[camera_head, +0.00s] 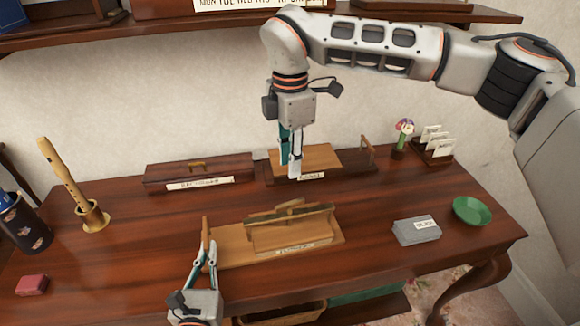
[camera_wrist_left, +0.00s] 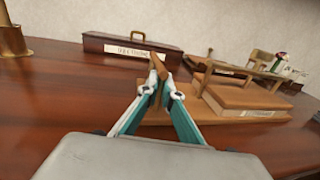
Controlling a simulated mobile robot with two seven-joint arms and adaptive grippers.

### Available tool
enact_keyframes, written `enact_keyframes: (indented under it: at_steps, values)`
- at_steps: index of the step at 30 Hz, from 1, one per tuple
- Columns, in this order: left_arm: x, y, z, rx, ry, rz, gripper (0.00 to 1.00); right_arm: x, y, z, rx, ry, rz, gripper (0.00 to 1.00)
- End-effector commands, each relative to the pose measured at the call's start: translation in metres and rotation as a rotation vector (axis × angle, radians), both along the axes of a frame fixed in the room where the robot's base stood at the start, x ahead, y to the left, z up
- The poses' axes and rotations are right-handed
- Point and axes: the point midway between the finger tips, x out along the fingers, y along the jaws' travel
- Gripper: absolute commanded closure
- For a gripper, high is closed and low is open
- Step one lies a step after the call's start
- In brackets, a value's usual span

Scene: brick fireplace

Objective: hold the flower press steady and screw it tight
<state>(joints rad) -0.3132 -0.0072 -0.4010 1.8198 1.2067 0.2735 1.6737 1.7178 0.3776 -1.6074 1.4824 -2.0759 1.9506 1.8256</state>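The flower press, as I take it, is the light-wood stack on a base (camera_head: 228,254) at the table's front middle. A board with crossing bars (camera_head: 290,212) lies on top; its front label is too small to read. An upright handle (camera_head: 205,232) stands at its left end. My left gripper (camera_head: 208,245) is at this handle; in the left wrist view the handle (camera_wrist_left: 157,68) rises between the close fingertips, which seem shut on it. My right gripper (camera_head: 293,172) points down over a flat wooden board (camera_head: 318,156) behind the press, away from the press; its finger gap cannot be judged.
A long dark box (camera_head: 200,172) lies at the back left. A recorder in a brass stand (camera_head: 92,217) and a dark cup (camera_head: 22,225) are left, with a red block (camera_head: 32,285). A grey box (camera_head: 416,231) and green bowl (camera_head: 472,210) are right. A shelf (camera_head: 150,27) overhangs.

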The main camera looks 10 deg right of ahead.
Motion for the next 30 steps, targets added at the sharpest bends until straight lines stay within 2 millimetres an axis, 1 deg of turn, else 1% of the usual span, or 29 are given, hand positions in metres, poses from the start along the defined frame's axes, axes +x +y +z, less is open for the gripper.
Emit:
enact_keyframes:
  at_steps: [8, 11, 12, 23, 26, 30]
  values:
    - [0.001, 0.001, 0.002, 0.0, -0.003, 0.001, 1.0, 0.0, 0.0, 0.0, 0.0, 0.0, 0.001, 0.75]
    - [0.001, 0.001, 0.002, -0.001, -0.003, 0.002, 0.77, 0.0, 0.0, 0.0, 0.0, 0.0, 0.001, 0.75]
    - [0.001, 0.001, 0.002, 0.0, -0.003, 0.002, 0.76, 0.0, 0.0, 0.0, 0.0, 0.0, 0.001, 0.75]
    - [-0.003, 0.001, 0.0, 0.001, 0.0, 0.0, 0.76, 0.0, 0.0, 0.0, 0.0, 0.0, 0.001, 0.75]
    - [-0.012, 0.002, -0.001, 0.003, 0.001, 0.0, 0.76, 0.0, 0.0, 0.0, 0.0, 0.0, 0.001, 0.75]
    - [-0.036, 0.006, -0.001, 0.002, 0.002, -0.002, 0.76, 0.0, 0.0, 0.0, 0.0, 0.0, 0.001, 0.75]
